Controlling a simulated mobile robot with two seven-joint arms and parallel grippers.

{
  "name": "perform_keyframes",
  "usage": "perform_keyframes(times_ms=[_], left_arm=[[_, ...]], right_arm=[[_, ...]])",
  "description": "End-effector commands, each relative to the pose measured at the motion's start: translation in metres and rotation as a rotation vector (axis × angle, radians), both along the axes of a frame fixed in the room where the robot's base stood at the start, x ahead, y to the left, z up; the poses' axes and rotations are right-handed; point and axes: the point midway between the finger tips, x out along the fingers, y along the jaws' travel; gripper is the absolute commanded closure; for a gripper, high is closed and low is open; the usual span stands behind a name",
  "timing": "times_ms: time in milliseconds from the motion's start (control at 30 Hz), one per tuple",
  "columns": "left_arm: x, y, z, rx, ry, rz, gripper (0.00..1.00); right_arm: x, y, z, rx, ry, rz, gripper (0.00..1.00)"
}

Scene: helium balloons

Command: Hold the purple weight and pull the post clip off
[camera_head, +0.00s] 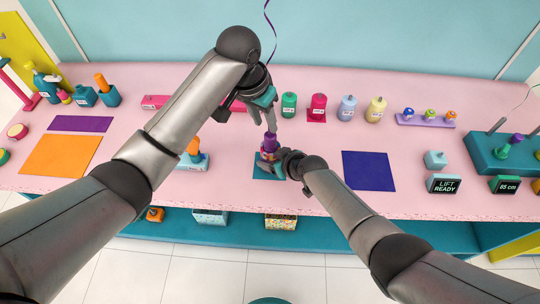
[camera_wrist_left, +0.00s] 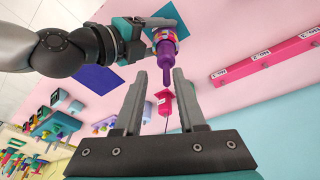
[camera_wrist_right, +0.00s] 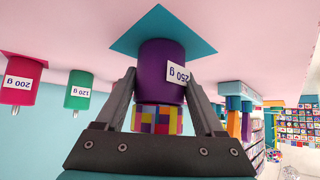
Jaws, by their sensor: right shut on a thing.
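The purple weight (camera_wrist_right: 160,58), labelled 250 g, stands on a teal mat (camera_wrist_right: 178,28). A multicoloured band (camera_wrist_right: 157,119) circles it above the label. My right gripper (camera_head: 285,162) is shut on the weight, one finger on each side, as its wrist view (camera_wrist_right: 160,95) shows. A purple piece (camera_head: 270,141) rises above the band and narrows to a thin post (camera_wrist_left: 166,76). My left gripper (camera_head: 269,120) is above it, pointing down; in its own view (camera_wrist_left: 155,80) it is open, with the post tip near the gap between its fingers. I cannot make out a separate clip.
Green (camera_head: 289,104), crimson (camera_head: 317,107), blue (camera_head: 347,107) and yellow (camera_head: 376,109) weights stand behind, to the right. A blue mat (camera_head: 368,171) lies right of my right gripper. An orange-topped block (camera_head: 194,152) stands close on the left. A purple ribbon (camera_head: 270,28) hangs above my left arm.

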Motion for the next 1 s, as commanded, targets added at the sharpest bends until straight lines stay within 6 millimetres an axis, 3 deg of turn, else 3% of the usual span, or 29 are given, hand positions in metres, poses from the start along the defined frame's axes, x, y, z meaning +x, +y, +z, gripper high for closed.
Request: perform_keyframes(times_ms=[100,233,700,1000], left_arm=[[0.011,-0.001,0.017,0.003,-0.051,0.007,0.60],[0.016,-0.002,0.018,0.006,-0.069,0.011,0.60],[0.030,-0.010,-0.033,0.005,-0.065,0.012,0.60],[0.033,-0.012,-0.046,0.006,-0.068,0.010,0.60]], right_arm=[[0.001,0.000,0.000,0.000,-0.001,-0.001,0.96],[0.001,0.000,0.001,0.001,-0.002,-0.001,0.96],[0.001,0.000,0.001,0.001,-0.002,-0.001,0.96],[0.001,0.000,0.001,0.001,-0.002,-0.001,0.96]])
